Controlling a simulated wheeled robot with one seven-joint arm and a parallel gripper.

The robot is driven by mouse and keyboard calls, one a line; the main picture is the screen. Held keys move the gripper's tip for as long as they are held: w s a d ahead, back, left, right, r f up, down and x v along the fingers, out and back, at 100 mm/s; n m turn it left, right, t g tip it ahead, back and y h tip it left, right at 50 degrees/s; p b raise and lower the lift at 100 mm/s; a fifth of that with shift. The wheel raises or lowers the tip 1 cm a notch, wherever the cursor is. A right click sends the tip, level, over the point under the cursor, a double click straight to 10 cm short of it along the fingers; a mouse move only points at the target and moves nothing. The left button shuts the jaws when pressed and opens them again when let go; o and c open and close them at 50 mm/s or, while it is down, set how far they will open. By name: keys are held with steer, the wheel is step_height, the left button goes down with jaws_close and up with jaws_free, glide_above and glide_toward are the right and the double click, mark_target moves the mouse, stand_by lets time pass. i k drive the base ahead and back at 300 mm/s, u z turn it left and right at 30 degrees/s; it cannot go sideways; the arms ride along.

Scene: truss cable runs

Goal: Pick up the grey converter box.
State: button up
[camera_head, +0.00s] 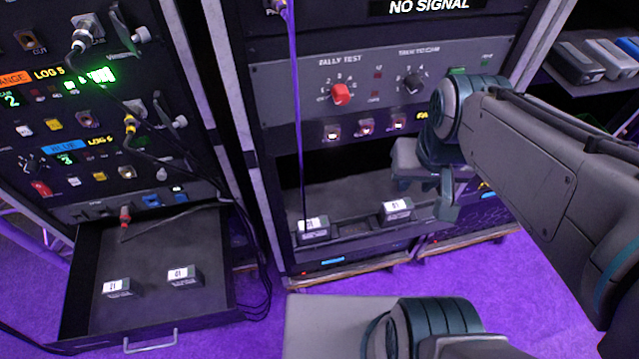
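Several small dark grey boxes with white number labels are in view, and I cannot tell which is the converter box. On the rack shelf, one shelf box (313,229) sits at the left with a purple cable reaching down to it. Another shelf box (397,210) sits to its right, with no cable seen. Two more lie in the open drawer: a left drawer box (116,288) and a right drawer box (184,276). My gripper (446,200) is at the right of the shelf, apart from the right shelf box. Its fingers are partly hidden, so its opening is unclear.
The open drawer (150,254) juts out from the left rack, with black cables hanging beside its right side. The purple cable (296,110) hangs down the middle rack's front. A panel with knobs (375,85) is above the shelf bay.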

mark_target(125, 290)
steer(key=u, duration=2.4)
steer(key=k, duration=0.55)
steer(key=u, duration=0.65)
steer(key=i, duration=1.65)
steer(key=z, duration=0.7)
